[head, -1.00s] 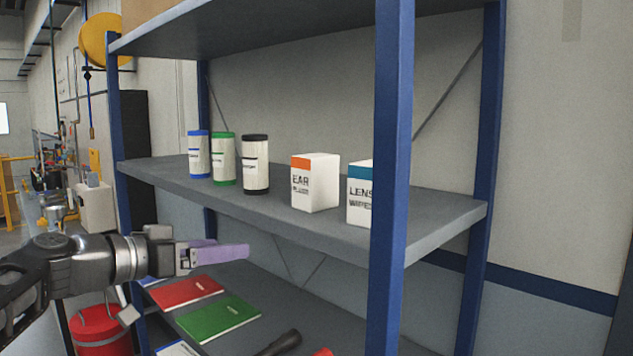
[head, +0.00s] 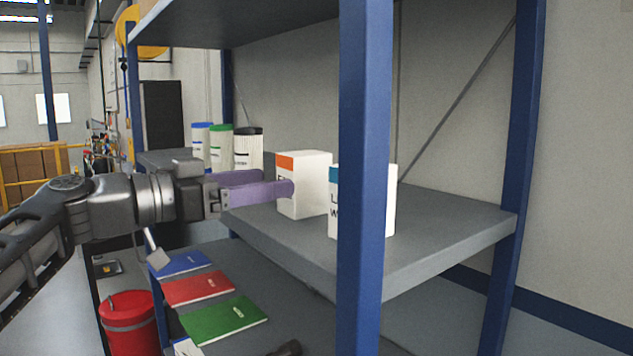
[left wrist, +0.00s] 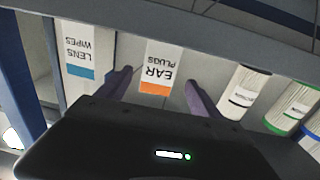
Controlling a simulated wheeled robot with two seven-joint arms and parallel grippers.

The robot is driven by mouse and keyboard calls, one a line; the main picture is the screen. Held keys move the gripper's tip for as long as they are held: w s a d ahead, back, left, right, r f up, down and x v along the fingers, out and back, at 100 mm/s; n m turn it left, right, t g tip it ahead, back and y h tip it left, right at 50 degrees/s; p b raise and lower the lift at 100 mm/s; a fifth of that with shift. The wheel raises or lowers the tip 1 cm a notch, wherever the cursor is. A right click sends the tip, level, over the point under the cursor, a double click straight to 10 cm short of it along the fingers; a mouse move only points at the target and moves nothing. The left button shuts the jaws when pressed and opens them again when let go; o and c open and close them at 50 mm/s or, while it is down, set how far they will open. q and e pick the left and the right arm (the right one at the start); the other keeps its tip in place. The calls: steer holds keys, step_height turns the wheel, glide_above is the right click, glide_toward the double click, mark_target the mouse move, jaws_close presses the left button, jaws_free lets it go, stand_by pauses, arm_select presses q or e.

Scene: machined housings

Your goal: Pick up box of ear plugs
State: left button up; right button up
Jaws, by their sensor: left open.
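The box of ear plugs (head: 306,187) is white with an orange band and stands upright on the middle shelf. It also shows upside down in the left wrist view (left wrist: 161,66). My left gripper (head: 284,187) is open, its purple fingers in front of the box in the head view and hiding part of its label. In the left wrist view the two fingers (left wrist: 158,80) lie to either side of the box, with gaps between. Contact cannot be made out. My right gripper is in neither view.
The lens wipes box (head: 334,215) stands close to the right, partly behind the blue shelf post (head: 362,150). Several canisters, one with a black lid (head: 248,150), stand to the left. Notebooks, one green (head: 223,320), lie on the lower shelf (head: 300,310).

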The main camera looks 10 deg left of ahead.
mark_target(304, 177)
arm_select(q)
steer(key=shift+s+a, duration=0.1)
steer(key=shift+p+x, duration=0.4)
steer(key=shift+x, duration=0.6)
steer(key=shift+w+d, duration=0.3)
steer(key=shift+w+d+r+p, duration=0.1)
steer(key=shift+w+d+p, duration=0.1)
steer(key=shift+p, duration=0.2)
steer(key=p+x, duration=0.2)
steer(key=x, duration=0.1)
steer(key=shift+w+d, duration=0.15)
steer(key=shift+d, duration=0.15)
steer(key=shift+w+d, duration=0.35)
steer(key=shift+w, duration=0.05)
